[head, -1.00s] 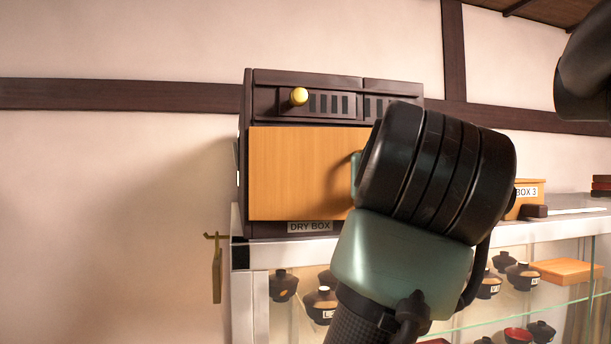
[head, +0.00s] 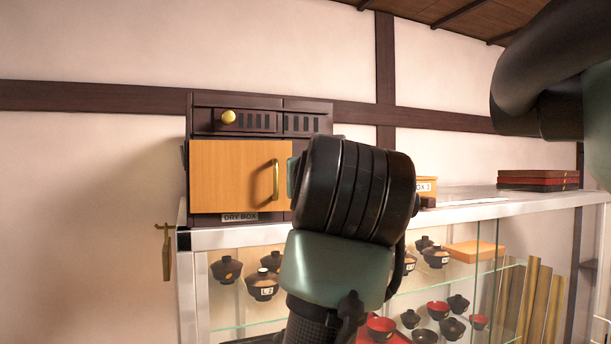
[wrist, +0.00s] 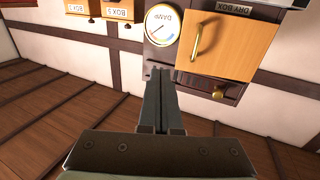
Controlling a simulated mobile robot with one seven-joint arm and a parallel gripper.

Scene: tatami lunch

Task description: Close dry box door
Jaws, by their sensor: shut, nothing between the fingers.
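The dry box (head: 205,120) is a dark cabinet standing on the glass display case. Its orange wooden door (head: 228,170) appears flush with the front in the head view; I cannot tell whether a small gap is left. A brass handle (head: 276,180) is on its right side. In the wrist view, turned upside down, the door (wrist: 232,48) and handle (wrist: 197,40) are upper right. My gripper (wrist: 160,74) is shut and empty, its tips near the damp gauge (wrist: 162,25), beside the door. In the head view my wrist hides the fingers and the box's lower right.
The display case (head: 330,225) holds lidded bowls behind glass. A yellow knob (head: 228,117) is on the box's top section. A small labelled box (head: 427,188) and stacked red-black trays (head: 538,180) stand to the right. A brass key-like piece (head: 166,252) hangs at the case's left.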

